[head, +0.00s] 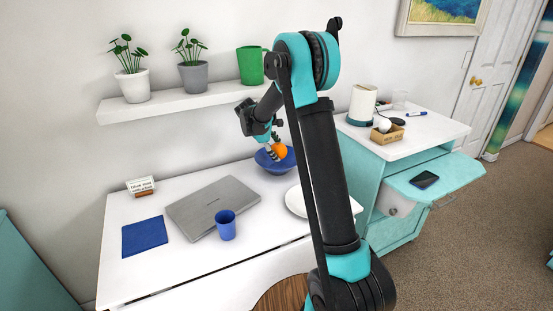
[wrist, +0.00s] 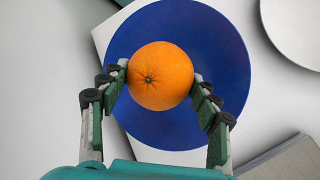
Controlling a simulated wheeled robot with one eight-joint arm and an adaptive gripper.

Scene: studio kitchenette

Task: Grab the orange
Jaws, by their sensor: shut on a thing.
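The orange (wrist: 160,76) is between the two fingers of my gripper (wrist: 158,85) in the wrist view, with a finger against each side. It lies over the blue bowl (wrist: 222,50), whose rim shows all around it. In the head view the orange (head: 279,151) shows at my gripper (head: 274,152), at the level of the top of the blue bowl (head: 268,165) on the white table. I cannot tell whether the orange still touches the bowl. My arm hides part of the table to the right.
A closed laptop (head: 212,206), a blue cup (head: 226,225) and a blue cloth (head: 144,236) are on the table (head: 180,275). A white plate (head: 296,203) is partly behind my arm. A shelf (head: 180,103) with two potted plants and a green mug (head: 250,66) hangs above.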

